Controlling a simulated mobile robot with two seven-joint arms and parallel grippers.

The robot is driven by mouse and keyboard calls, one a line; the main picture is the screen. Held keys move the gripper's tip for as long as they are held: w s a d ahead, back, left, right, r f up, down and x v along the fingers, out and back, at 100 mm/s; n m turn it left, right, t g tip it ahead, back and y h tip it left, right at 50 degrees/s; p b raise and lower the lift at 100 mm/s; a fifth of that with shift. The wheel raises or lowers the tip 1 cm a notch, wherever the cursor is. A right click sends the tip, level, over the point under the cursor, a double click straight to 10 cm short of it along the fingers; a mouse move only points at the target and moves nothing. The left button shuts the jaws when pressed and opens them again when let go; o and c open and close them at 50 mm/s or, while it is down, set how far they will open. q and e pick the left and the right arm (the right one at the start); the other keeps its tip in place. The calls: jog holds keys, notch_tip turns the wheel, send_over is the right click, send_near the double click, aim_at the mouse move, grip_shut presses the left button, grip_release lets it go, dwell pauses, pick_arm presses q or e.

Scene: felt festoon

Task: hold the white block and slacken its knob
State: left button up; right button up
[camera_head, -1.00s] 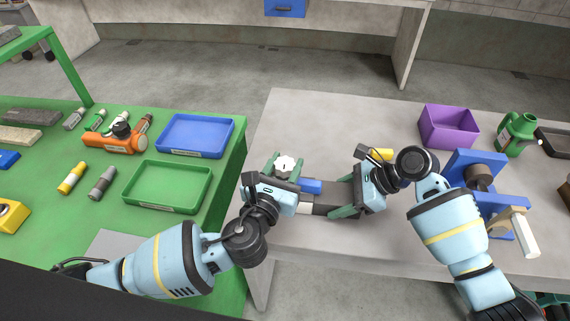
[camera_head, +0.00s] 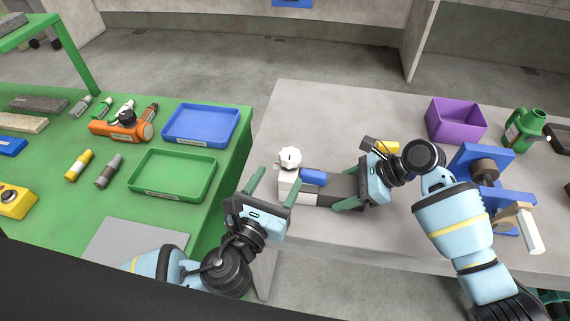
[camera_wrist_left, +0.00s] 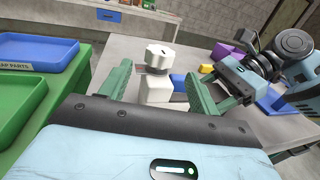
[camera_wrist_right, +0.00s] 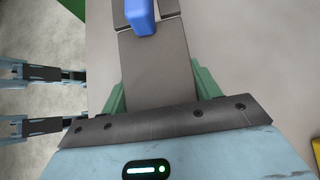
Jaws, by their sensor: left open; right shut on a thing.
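The white block (camera_head: 288,188) stands on the grey table with its white lobed knob (camera_head: 289,158) on top. The knob and block also show in the left wrist view, the knob (camera_wrist_left: 159,56) above the block (camera_wrist_left: 155,92). A dark grey bar (camera_head: 346,188) runs from the block to the right, with a blue piece (camera_head: 313,177) beside the block. My right gripper (camera_wrist_right: 158,82) is shut on the grey bar, a finger on each side. My left gripper (camera_wrist_left: 158,76) is open and empty, on the near side of the block, apart from the knob.
A purple bin (camera_head: 455,121), a green jug (camera_head: 525,130) and a blue stand (camera_head: 480,165) occupy the table's right side. A green bench on the left holds a blue tray (camera_head: 201,125) and a green tray (camera_head: 172,176). The table behind the block is clear.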

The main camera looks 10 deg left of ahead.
pick_arm(q)
jog(key=shift+v, duration=2.05)
jog(key=s+a, duration=0.5)
jog(key=a, duration=0.3)
jog(key=shift+s, duration=0.4)
pick_arm(e)
jog(key=o, duration=1.2)
jog(key=shift+o, duration=0.2)
jog(key=shift+v, duration=3.9)
